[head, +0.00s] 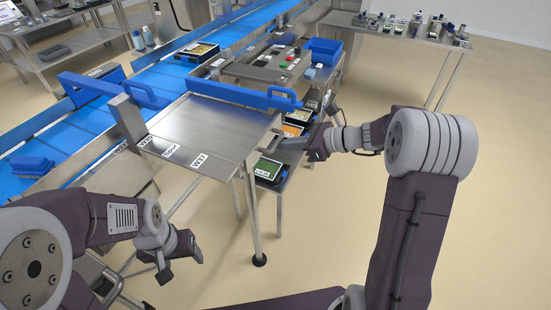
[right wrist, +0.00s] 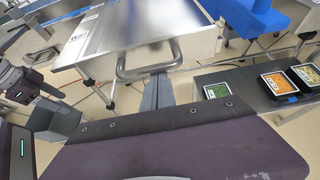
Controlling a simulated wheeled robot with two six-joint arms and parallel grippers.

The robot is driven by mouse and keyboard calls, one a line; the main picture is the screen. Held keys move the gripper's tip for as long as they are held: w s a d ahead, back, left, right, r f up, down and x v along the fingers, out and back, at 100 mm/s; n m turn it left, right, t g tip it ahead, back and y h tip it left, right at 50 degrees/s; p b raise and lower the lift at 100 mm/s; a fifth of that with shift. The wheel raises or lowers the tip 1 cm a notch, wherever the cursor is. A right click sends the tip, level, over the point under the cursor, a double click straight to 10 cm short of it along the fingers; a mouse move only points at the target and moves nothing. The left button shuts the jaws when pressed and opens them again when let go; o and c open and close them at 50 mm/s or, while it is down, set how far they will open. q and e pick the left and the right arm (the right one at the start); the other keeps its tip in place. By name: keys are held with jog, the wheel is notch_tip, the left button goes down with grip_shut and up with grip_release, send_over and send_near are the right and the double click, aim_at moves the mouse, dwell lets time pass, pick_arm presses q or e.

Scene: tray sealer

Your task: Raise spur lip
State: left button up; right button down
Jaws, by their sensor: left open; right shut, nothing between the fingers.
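The steel spur plate (head: 215,125) lies flat beside the belt, with several white labels along its left part. In the right wrist view, a U-shaped metal handle (right wrist: 122,68) sits at the near edge of the steel plate (right wrist: 135,30). I take this edge to be the spur lip; it looks level. My right gripper (head: 300,147) is at the plate's right edge. Its shut grey fingers (right wrist: 157,92) are just below the handle, empty; contact cannot be told. My left gripper (head: 183,255) is open and empty, low and in front of the plate.
A low shelf holds several food trays, including a green one (head: 268,169) and an orange one (head: 292,130). A blue guide bar (head: 240,95) crosses the plate's far side. The blue belt (head: 165,80) runs behind. Open floor lies to the right.

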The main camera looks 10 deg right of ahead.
pick_arm(q)
jog(key=shift+r, duration=0.15)
pick_arm(e)
jog(key=shift+w+r, duration=0.1)
jog(key=shift+r, duration=0.15)
notch_tip(320, 180, down, 6)
jog(key=r+b, duration=0.1)
jog(key=b, duration=0.2)
pick_arm(q)
jog(key=p, duration=0.1)
jog(key=s+p, duration=0.1)
jog(key=shift+d+f+p, duration=0.15)
jog(key=shift+f+p, duration=0.1)
jog(key=shift+p, duration=0.05)
pick_arm(e)
jog(key=v, duration=1.1)
jog(key=shift+a+r, duration=0.15)
jog(key=shift+r, duration=0.3)
